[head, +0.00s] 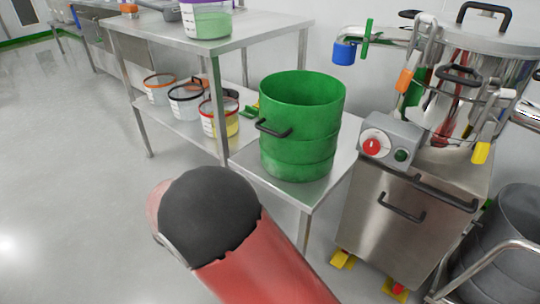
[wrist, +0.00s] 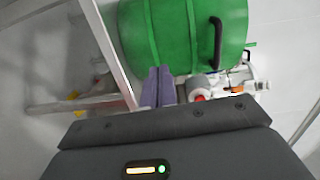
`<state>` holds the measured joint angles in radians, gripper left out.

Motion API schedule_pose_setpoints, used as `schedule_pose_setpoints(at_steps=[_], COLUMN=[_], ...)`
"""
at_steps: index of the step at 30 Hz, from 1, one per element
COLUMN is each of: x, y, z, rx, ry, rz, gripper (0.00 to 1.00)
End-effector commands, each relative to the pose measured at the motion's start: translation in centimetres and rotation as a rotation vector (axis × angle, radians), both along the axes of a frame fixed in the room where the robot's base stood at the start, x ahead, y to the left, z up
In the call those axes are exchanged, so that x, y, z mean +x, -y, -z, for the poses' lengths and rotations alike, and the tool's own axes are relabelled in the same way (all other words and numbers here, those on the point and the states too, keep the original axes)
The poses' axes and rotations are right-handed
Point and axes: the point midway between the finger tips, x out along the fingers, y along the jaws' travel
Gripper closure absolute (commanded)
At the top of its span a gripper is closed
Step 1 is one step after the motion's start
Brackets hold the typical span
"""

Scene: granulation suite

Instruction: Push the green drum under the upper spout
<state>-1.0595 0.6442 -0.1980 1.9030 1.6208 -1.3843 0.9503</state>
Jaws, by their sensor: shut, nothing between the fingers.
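The green drum (head: 302,140) is open-topped and stands upright on a low steel surface, with a black handle on its side. It fills the upper middle of the wrist view (wrist: 185,35). A short spout with a blue end (head: 344,53) and a green lever sticks out from the wall side, above and to the right of the drum. My gripper (wrist: 158,72) is shut and empty, its fingertips at the drum's edge in the wrist view; I cannot tell if they touch it. The head view shows my red arm but not the fingers.
A steel table (head: 190,42) stands behind left, with several pails on its lower shelf (head: 158,114). A steel machine cabinet (head: 395,200) with a red knob stands right of the drum. A grey drum (head: 505,235) is at far right. Floor at left is clear.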

Motion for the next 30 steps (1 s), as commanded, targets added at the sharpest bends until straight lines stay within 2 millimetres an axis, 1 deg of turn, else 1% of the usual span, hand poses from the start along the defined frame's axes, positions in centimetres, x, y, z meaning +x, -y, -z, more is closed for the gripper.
schedule_pose_setpoints(at_steps=[1,3,5,8,11,21,24,30], x=[-0.9,-1.7,-1.9,-1.4,-0.3,5.4,6.7,8.4], y=[-0.4,-0.4,-0.4,0.2,1.2,5.8,6.9,8.2], z=[0.6,0.9,1.0,1.0,1.0,0.9,0.9,1.0], rx=[-0.014,-0.022,-0.026,-0.028,-0.027,-0.028,-0.028,-0.027], ry=[0.024,0.048,0.059,0.063,0.062,0.06,0.06,0.06], rz=[0.031,0.064,0.079,0.086,0.086,0.085,0.084,0.081], gripper=[1.0,1.0,1.0,1.0,1.0,1.0,1.0,1.0])
